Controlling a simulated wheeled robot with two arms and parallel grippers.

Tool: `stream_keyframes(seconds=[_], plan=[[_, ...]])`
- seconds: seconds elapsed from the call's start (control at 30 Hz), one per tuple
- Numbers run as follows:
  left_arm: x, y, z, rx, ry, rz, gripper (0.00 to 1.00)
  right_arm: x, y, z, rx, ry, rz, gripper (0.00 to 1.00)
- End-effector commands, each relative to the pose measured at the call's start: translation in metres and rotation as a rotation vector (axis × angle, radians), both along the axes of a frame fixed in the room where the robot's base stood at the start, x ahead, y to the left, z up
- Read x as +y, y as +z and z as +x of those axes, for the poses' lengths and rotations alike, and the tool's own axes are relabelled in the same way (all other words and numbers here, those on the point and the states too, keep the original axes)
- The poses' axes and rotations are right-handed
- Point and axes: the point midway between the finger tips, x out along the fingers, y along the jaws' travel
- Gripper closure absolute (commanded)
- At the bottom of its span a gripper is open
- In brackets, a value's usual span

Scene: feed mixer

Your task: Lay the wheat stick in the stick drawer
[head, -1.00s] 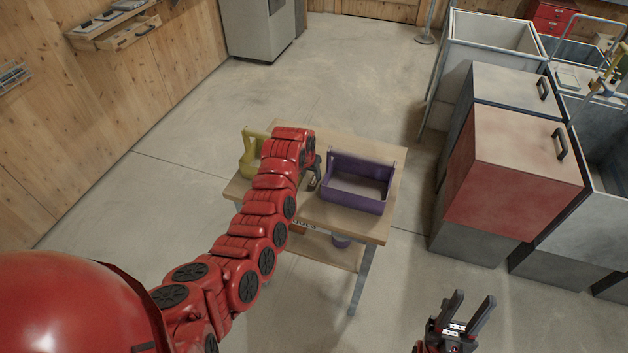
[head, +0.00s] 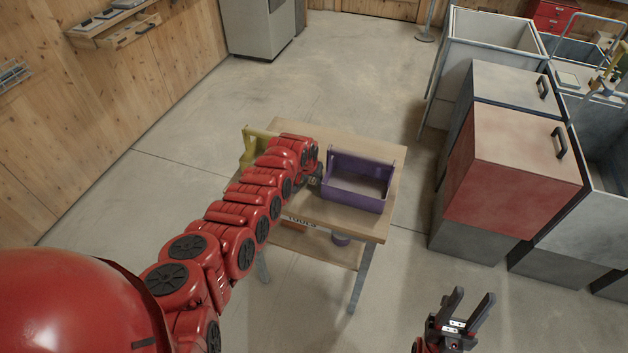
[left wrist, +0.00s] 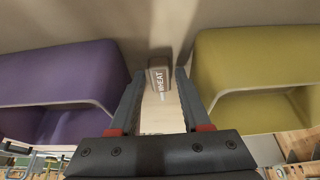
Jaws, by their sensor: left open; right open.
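The wheat stick (left wrist: 159,77), a small block with a pale face reading WHEAT, shows in the left wrist view beyond and between my left fingertips. My left gripper (left wrist: 161,86) is open around the line to it; I cannot tell whether the fingers flank it. In the head view my left gripper (head: 314,180) is over the table beside the purple tote, and my arm hides the stick. My right gripper (head: 470,302) is open and empty above the floor at lower right. A wooden drawer (head: 133,35) sits under the wall shelf at upper left; I cannot read any label on it.
The purple tote (head: 357,194) stands right of my left gripper on the wooden table (head: 383,228). The yellow-green tote (head: 250,145) stands on the left, partly hidden. Red and grey bins (head: 515,165) stand at right. Floor between table and wall is clear.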

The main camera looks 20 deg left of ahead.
Motion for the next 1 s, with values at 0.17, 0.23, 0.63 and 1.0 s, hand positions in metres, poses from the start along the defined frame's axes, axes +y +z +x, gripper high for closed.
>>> stream_keyframes(seconds=[0.17, 0.23, 0.63, 1.0], plan=[[0.000, 0.000, 0.000, 0.000, 0.000, 0.000, 0.69, 0.000, 0.000, 0.000, 0.000, 0.000, 0.000, 0.56], [0.000, 0.000, 0.000, 0.000, 0.000, 0.000, 0.81, 0.000, 0.000, 0.000, 0.000, 0.000, 0.000, 0.56], [0.000, 0.001, 0.000, 0.000, 0.000, 0.001, 1.00, 0.000, 0.000, 0.000, 0.000, 0.000, 0.000, 0.56], [-0.001, 0.016, 0.002, -0.005, -0.003, 0.001, 1.00, 0.000, 0.001, 0.000, 0.000, 0.000, 0.000, 0.56]])
